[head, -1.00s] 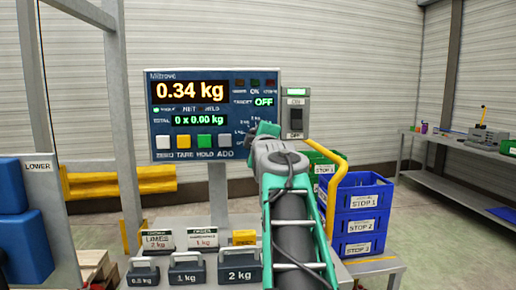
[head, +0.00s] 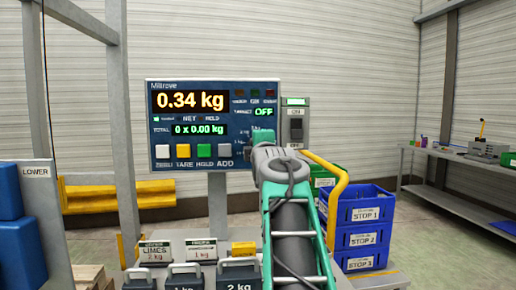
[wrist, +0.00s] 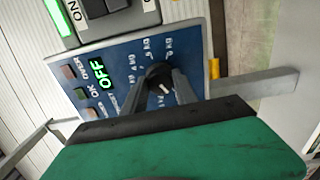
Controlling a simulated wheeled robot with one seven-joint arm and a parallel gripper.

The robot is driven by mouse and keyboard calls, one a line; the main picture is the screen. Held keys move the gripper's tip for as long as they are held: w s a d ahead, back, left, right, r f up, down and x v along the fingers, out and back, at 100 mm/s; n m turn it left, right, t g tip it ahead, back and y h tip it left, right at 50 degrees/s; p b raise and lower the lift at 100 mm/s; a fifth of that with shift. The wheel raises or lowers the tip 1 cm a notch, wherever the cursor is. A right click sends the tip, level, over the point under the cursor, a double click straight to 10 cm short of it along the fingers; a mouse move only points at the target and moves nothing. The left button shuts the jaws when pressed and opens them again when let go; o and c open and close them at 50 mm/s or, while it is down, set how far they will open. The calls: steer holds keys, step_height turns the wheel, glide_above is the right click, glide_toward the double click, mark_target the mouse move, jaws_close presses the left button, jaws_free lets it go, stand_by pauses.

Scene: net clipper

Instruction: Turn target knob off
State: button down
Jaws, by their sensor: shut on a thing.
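The dark round target knob (wrist: 158,76) sits on the blue scale panel (wrist: 120,75), with a white pointer mark and kg labels around it. My gripper (wrist: 164,80) is shut on the knob, one finger on each side. In the head view my gripper (head: 264,152) covers the knob at the panel's lower right. The target display (head: 263,113) reads OFF in green, and it also shows in the wrist view (wrist: 89,90). The main display (head: 190,102) reads 0.34 kg.
An ON/OFF switch box (head: 296,127) is right of the panel. Weights (head: 238,273) and label cards stand below it. A yellow rail (head: 336,190) and stacked blue crates (head: 362,238) stand to the right. A grey post (head: 126,130) rises at left.

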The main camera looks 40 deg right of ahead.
steer(key=shift+s+r, duration=0.1)
steer(key=shift+r, duration=0.35)
steer(key=c, duration=1.3)
jaws_free()
steer(key=shift+o, duration=1.4)
steer(key=shift+f, duration=0.15)
steer(key=shift+o, duration=0.3)
steer(key=shift+d+f, duration=0.1)
steer(key=shift+f, duration=0.05)
steer(key=v, duration=0.7)
steer(key=shift+s+a+b, duration=0.2)
steer(key=shift+a+b, duration=0.1)
steer(key=shift+b, duration=0.05)
